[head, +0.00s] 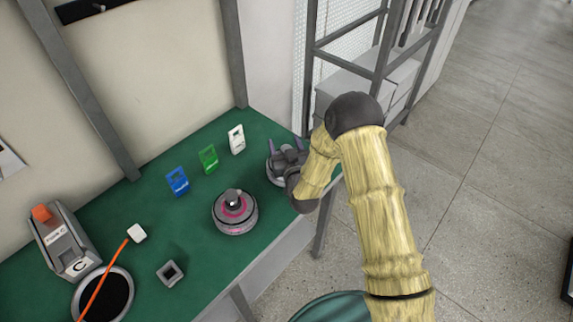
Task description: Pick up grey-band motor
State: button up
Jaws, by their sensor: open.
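A round dark grey motor (273,171) stands at the right end of the green bench, mostly hidden by my gripper. I take it for the grey-band motor, but its band cannot be made out clearly. My gripper (287,152) is open over this motor, with its fingers at the motor's upper part. I cannot tell whether they touch it. A second motor, with a pink band (235,212) and a silver hub on top, stands upright to the left and nearer.
Blue (177,181), green (208,158) and white (237,139) tags stand along the back of the green bench (140,203). A labelled grey box (65,245), a dark round dish (103,296), an orange stick and a small square holder (170,273) are at left. A shelf rack stands behind.

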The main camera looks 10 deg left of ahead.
grip_shut()
jog(key=shift+w+r, duration=0.1)
jog(key=shift+r, duration=0.1)
dwell(0.3)
jog(key=shift+r, duration=0.2)
jog(key=shift+r+b, duration=0.55)
jog(key=shift+r, duration=4.2)
